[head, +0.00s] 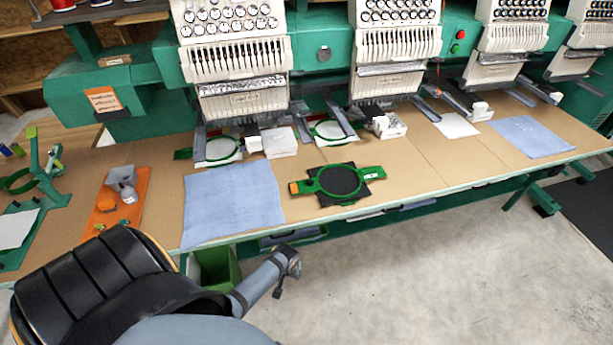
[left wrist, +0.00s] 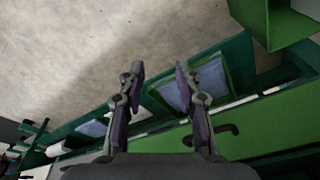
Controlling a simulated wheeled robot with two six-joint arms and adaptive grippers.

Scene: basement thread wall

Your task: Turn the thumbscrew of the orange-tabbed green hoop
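The green hoop (head: 318,190) lies flat on the table near its front edge, with dark material inside its ring. Its orange tab (head: 294,188) points left, and a green arm with a pale label extends right. The thumbscrew is too small to make out. My left gripper (head: 290,262) hangs in front of the table, below the hoop and apart from it. In the left wrist view, its two fingers (left wrist: 159,72) are spread with nothing between them. The hoop does not show in that view. My right gripper is not in view.
A blue cloth (head: 232,200) lies left of the hoop. An orange board (head: 133,212) with a grey fixture is further left. White embroidery heads (head: 237,60) stand behind, with other green hoops below them. A green bin (head: 216,268) sits under the table. The floor at right is clear.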

